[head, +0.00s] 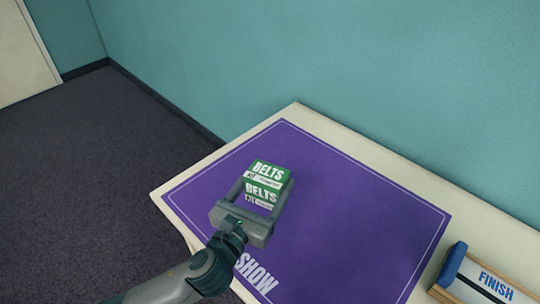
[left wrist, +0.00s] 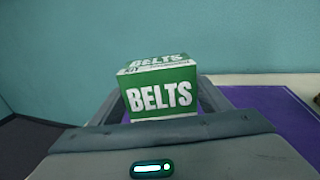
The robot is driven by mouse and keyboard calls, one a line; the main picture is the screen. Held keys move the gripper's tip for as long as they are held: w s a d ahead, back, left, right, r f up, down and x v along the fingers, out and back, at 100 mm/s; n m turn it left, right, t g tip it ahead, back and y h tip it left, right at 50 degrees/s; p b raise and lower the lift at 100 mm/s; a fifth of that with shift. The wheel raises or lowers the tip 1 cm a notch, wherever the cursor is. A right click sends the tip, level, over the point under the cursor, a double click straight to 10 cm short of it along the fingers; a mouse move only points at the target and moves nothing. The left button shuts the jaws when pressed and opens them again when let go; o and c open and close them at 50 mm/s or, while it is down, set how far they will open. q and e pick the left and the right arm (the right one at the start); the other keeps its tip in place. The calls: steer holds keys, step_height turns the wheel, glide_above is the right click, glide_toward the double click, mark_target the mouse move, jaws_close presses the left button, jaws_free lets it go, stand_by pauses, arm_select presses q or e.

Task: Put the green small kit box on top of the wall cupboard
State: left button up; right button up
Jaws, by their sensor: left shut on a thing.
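The green small kit box (head: 268,181) has white bands and reads BELTS. In the head view it is between the fingers of my left gripper (head: 262,190), over the purple mat. My left gripper is shut on it. In the left wrist view the box (left wrist: 158,92) sits upright and slightly turned between the fingers of the left gripper (left wrist: 160,105). I cannot tell whether its underside touches the mat. The wall cupboard is not in view. My right gripper is not in view.
A purple mat (head: 340,221) marked SHOW lies on a cream table (head: 360,150) against a teal wall (head: 300,50). A FINISH board (head: 490,282) with a blue end stands at the table's right. Dark carpet (head: 90,180) is clear at left, with a pale door (head: 22,50) beyond.

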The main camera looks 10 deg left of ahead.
arm_select(q)
steer(key=w+a+r+n+y, duration=0.1)
steer(key=a+r+n+y, duration=0.2)
steer(key=a, duration=0.8)
steer(key=shift+w+r+t+y, duration=0.2)
steer(key=shift+r+t+y, duration=0.15)
steer(key=shift+y, duration=0.65)
steer(key=shift+a, duration=0.1)
